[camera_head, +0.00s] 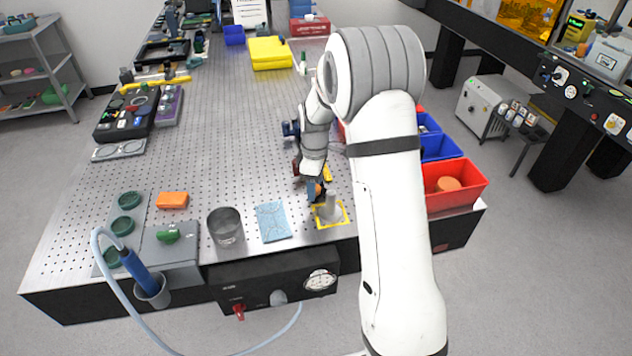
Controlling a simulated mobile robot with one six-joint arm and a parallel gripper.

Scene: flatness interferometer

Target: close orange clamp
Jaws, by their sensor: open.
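A small orange part (319,188), which may be the orange clamp, shows at the end of my arm, just above a pale grey post (330,210). The post stands inside a yellow square outline (345,221) near the table's front edge. My gripper (314,186) points down beside the orange part and is open. Its fingers are small and partly hidden, so I cannot tell whether they touch the part. I cannot tell how the clamp is set.
A light blue sheet (272,222), a dark round cup (225,227) and an orange block (172,200) lie left of the post. A red bin (462,196) and blue bins (440,149) stand right. A hose (110,275) hangs at front left. The perforated table's middle is clear.

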